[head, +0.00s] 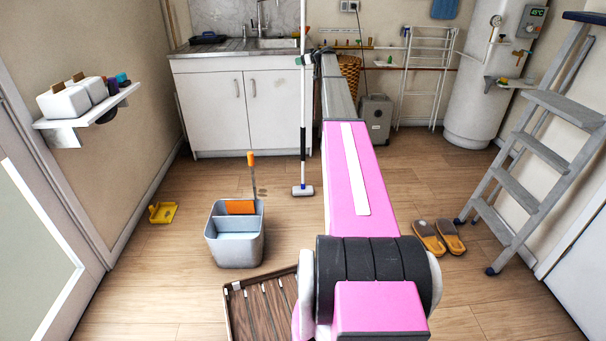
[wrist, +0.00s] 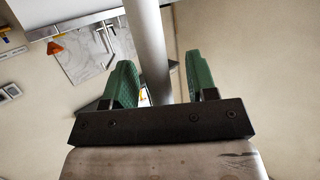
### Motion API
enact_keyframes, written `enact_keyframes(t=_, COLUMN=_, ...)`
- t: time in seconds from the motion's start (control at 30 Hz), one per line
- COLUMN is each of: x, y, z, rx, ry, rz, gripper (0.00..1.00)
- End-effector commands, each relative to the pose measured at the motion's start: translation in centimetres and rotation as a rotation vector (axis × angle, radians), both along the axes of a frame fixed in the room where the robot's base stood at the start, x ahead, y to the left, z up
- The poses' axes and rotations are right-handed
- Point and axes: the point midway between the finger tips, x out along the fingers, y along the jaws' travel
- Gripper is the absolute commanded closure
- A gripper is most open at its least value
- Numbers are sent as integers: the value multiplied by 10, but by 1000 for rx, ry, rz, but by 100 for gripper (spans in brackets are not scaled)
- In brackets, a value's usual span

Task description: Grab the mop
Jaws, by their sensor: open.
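The mop (head: 303,120) stands upright in the head view, a long pale pole with a dark lower section and a small flat head on the floor. My gripper (head: 305,60), with green fingers, is at the upper part of the pole at the far end of my outstretched arm. In the wrist view the grey mop pole (wrist: 150,45) runs between the two green fingers of my gripper (wrist: 163,82). The fingers are open, with a gap showing on each side of the pole. The wrist bracket hides the lower part of the pole.
A sink cabinet (head: 240,105) stands behind the mop. A grey bucket (head: 235,250) is on the floor to its left, with a yellow dustpan (head: 162,212) farther left. Slippers (head: 438,238) and a stepladder (head: 530,150) are at right.

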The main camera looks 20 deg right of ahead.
Motion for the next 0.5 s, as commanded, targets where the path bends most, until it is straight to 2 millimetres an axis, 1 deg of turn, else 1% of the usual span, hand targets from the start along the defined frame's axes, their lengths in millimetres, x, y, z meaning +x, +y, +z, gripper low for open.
enact_keyframes(t=0.03, x=8, y=2, z=-2, rx=0, ry=0, rz=0, gripper=48)
enact_keyframes(t=0.1, x=13, y=5, z=-4, rx=0, ry=0, rz=-1, gripper=48)
enact_keyframes(t=0.33, x=14, y=6, z=-5, rx=0, ry=0, rz=-1, gripper=48)
enact_keyframes(t=0.37, x=14, y=6, z=-5, rx=0, ry=0, rz=-1, gripper=54)
enact_keyframes(t=0.4, x=14, y=6, z=-5, rx=0, ry=0, rz=-1, gripper=67)
enact_keyframes(t=0.47, x=14, y=6, z=-5, rx=0, ry=0, rz=-1, gripper=87)
enact_keyframes(t=0.5, x=14, y=6, z=-5, rx=0, ry=0, rz=-1, gripper=100)
